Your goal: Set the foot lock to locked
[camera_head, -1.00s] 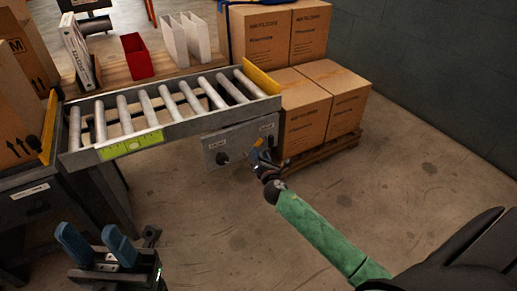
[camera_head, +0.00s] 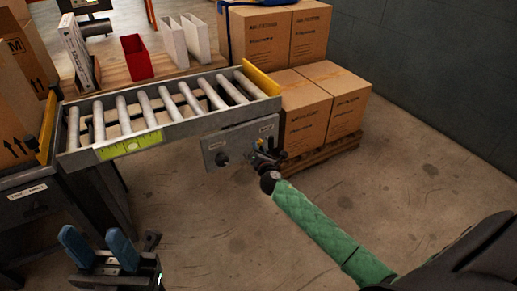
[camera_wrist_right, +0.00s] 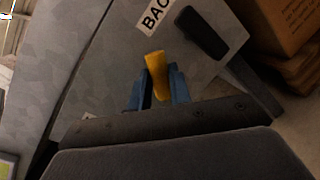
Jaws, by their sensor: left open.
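A grey control panel (camera_head: 214,145) hangs on the front of the roller conveyor. It carries a black knob (camera_head: 222,159) on its left. In the right wrist view a yellow handle (camera_wrist_right: 157,72) stands out from the panel, between the two blue fingers of my right gripper (camera_wrist_right: 158,88). The fingers lie close on both sides of it; I cannot tell whether they press on it. A black lever (camera_wrist_right: 201,32) is beside a label (camera_wrist_right: 158,14) reading "BAC", partly cut off. No label naming the foot lock is readable. My left gripper (camera_head: 99,248) is open and empty, low at left.
The roller conveyor (camera_head: 185,128) runs above the panel. Stacked cartons (camera_head: 300,112) on a pallet (camera_head: 323,153) stand just right of it. A red bin (camera_head: 136,58) and white holders are behind. The floor in front is clear.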

